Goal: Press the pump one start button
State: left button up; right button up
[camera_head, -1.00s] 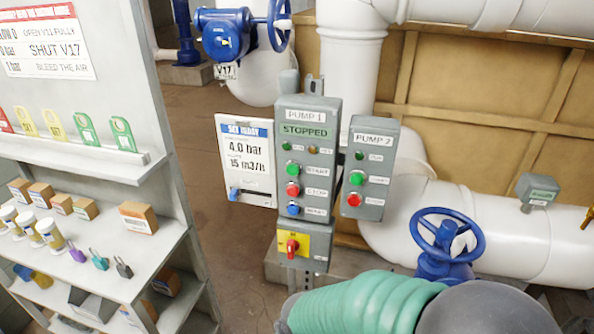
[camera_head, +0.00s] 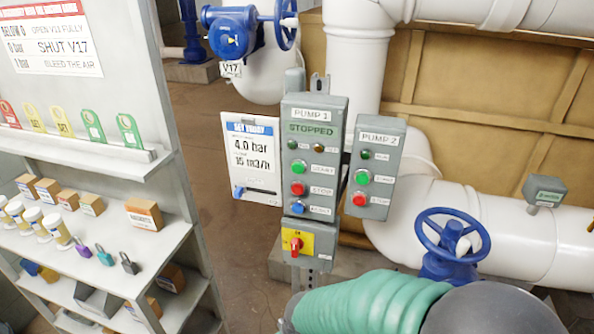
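The grey PUMP 1 box (camera_head: 314,155) stands upright in the middle of the head view, and its display reads STOPPED. Its green start button (camera_head: 298,166) sits above a red stop button (camera_head: 298,188) and a blue button (camera_head: 297,207). A yellow panel with a red switch (camera_head: 296,243) is below the box. The PUMP 2 box (camera_head: 376,165) stands to its right with its own green and red buttons. A green ribbed sleeve and dark rounded part of my arm cross the bottom right, below the boxes. Neither gripper shows.
A card (camera_head: 251,158) reading 4.0 bar and 15 m3/h hangs left of the PUMP 1 box. A grey shelf (camera_head: 150,260) with tags, bottles, boxes and padlocks fills the left. A blue handwheel (camera_head: 452,240) and white pipes (camera_head: 510,235) lie at right. Open floor shows between shelf and boxes.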

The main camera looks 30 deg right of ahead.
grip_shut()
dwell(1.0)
